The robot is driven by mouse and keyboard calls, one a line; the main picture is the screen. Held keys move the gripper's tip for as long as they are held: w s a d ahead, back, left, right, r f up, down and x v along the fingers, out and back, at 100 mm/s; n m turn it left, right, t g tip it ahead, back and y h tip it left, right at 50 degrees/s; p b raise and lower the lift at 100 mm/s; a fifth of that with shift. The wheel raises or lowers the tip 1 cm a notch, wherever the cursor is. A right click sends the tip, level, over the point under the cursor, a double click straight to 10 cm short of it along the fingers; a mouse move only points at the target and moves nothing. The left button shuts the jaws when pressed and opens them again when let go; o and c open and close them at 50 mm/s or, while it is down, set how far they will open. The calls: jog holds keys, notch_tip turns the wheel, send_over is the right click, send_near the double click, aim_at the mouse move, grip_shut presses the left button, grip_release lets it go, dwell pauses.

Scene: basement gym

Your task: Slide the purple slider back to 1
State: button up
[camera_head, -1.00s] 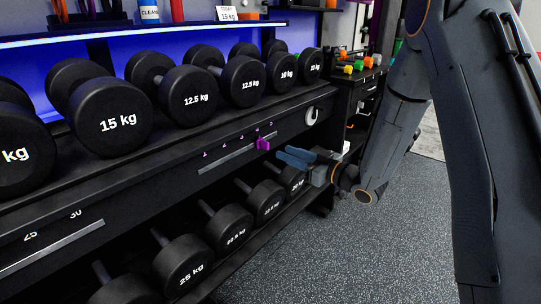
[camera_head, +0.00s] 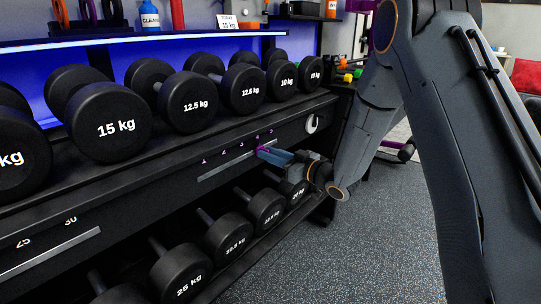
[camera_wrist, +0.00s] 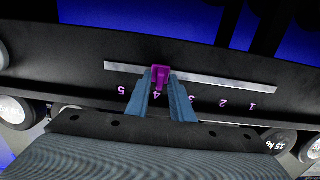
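The purple slider (camera_wrist: 161,73) sits on a pale metal rail (camera_wrist: 225,83) on the front of the dark rack. In the wrist view it stands at the 4 mark, with 5 to its left and 1 at the far right. The slider also shows in the head view (camera_head: 261,149), near the right end of the rail, where 1 is at the left. My gripper (camera_wrist: 161,75) has its blue fingers on both sides of the slider, apparently touching it; it looks shut on it. In the head view, the fingers (camera_head: 276,155) partly hide the slider.
Dumbbells (camera_head: 188,99) line the shelf above the rail, and several more (camera_head: 227,234) lie on the shelf below. A second rail (camera_head: 50,252), marked 25 and 30, is at lower left. The speckled floor (camera_head: 340,250) right of the rack is clear.

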grip_shut()
dwell(1.2)
